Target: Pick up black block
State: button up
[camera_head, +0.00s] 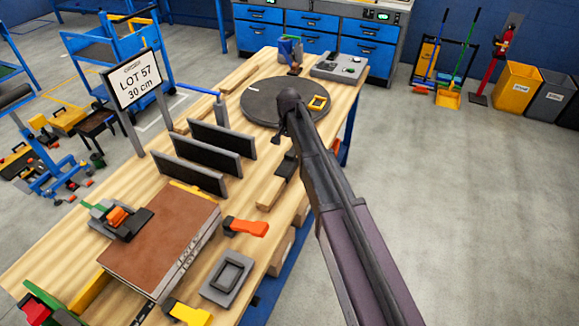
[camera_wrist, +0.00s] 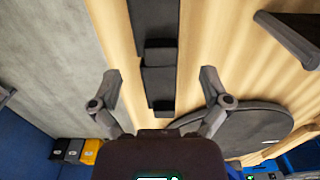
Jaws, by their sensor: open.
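A black block (camera_wrist: 157,86) lies on the wooden table (camera_wrist: 205,60), between my gripper's fingers as seen in the wrist view. It lies in line with other dark pieces, so its exact ends are hard to tell. In the head view a dark block (camera_head: 287,166) shows by the table's right edge, just below my gripper (camera_head: 281,137). In the wrist view my gripper (camera_wrist: 160,84) is open, with a finger on either side of the dark row and apart from it. The gap in height between fingers and block cannot be judged.
A dark round disc (camera_head: 262,100) with a yellow piece lies behind my gripper. Upright dark panels (camera_head: 222,138) stand to the left. A light wooden block (camera_head: 269,196) lies nearer along the right edge. A brown panel stack (camera_head: 150,245) and an orange-handled clamp (camera_head: 247,227) sit in front.

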aim_at(289, 155)
jog(key=f+b, duration=0.3)
jog(key=shift+w+f, duration=0.2)
jog(key=shift+w, duration=0.05)
jog(key=shift+f+b, duration=0.9)
jog(key=shift+b, duration=0.25)
jog(key=shift+c, duration=0.2)
jog(key=c, duration=1.2)
